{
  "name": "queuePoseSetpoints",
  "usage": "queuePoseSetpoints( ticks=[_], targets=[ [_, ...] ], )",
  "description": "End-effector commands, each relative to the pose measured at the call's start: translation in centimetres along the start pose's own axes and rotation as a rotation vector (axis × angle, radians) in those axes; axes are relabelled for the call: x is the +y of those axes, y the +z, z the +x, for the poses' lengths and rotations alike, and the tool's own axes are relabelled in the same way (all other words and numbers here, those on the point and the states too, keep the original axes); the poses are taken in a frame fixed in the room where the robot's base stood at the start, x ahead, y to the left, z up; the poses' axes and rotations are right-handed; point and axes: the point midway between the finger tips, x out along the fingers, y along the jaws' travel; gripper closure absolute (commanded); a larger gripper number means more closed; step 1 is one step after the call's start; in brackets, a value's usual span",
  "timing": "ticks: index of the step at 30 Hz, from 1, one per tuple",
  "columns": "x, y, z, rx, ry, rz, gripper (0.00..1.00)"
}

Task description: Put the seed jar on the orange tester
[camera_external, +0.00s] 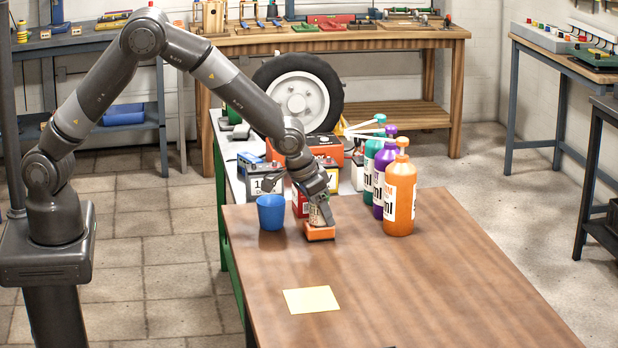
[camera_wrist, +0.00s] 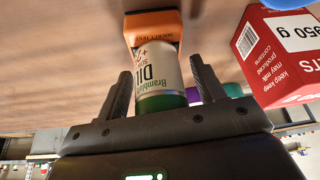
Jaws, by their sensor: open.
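The seed jar (camera_external: 317,216) has a cream label reading "Brambles DILL" and a green end; its label also shows in the wrist view (camera_wrist: 157,75). It stands upright over the orange tester (camera_external: 320,233), a small block lying on the wooden table, also seen in the wrist view (camera_wrist: 153,24). The jar's base appears to rest on the tester; the exact contact is hard to see. My gripper (camera_wrist: 160,66) is open, with one finger on each side of the jar and gaps visible between fingers and jar. In the external view my gripper (camera_external: 316,199) partly hides the jar.
A blue cup (camera_external: 271,212) stands just left of my gripper. A red carton (camera_wrist: 272,52) is close by, also seen behind it (camera_external: 299,204). Orange (camera_external: 400,200), purple and green bottles stand to the right. The front table is clear except a yellow note (camera_external: 311,300).

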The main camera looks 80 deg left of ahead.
Motion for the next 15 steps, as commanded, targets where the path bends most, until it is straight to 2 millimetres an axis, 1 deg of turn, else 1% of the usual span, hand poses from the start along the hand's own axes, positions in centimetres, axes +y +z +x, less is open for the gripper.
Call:
queuePoseSetpoints(
  ticks=[4,7,15],
  targets=[
    [0.0,-0.1,-0.7,0.001,0.001,0.0,0.37],
    [0.1,-0.2,-2.0,0.003,0.002,0.0,0.37],
    [0.1,-0.2,-7.4,0.004,0.002,0.001,0.37]
  ],
)
